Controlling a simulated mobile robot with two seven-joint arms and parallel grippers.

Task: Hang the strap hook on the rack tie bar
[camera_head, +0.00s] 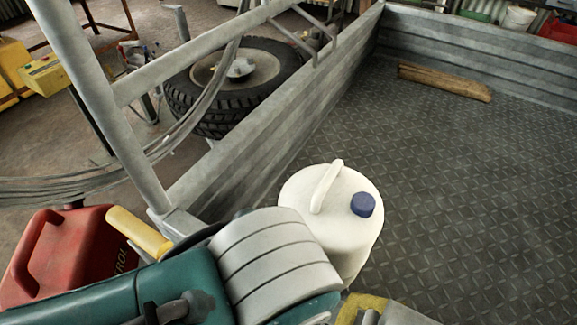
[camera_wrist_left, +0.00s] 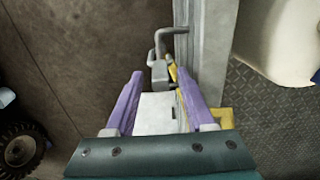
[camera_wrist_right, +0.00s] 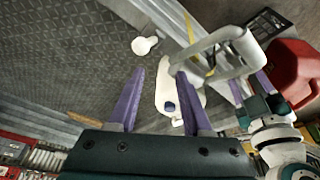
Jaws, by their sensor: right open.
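In the left wrist view, my left gripper (camera_wrist_left: 160,85) has a pale block between its two purple fingers, which seem to press on it from both sides. A grey bent hook (camera_wrist_left: 158,45) with a bit of yellow beside it stands past the fingertips, close to a grey rail; I take it for the strap hook. Whether it touches the rail I cannot tell. In the right wrist view, the left gripper (camera_wrist_right: 250,88) is beside a pale bent tube (camera_wrist_right: 215,45), probably part of the rack. My right gripper (camera_wrist_right: 160,80) is open and empty. The left fingers are hidden in the head view.
A white jug (camera_head: 330,220) with a blue cap stands on the chequered tray floor (camera_head: 450,170). A red fuel can (camera_head: 70,250) is at left. A wooden block (camera_head: 445,82) lies farther back. Grey tubing (camera_head: 200,60) crosses above the tray wall. The tray's right side is clear.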

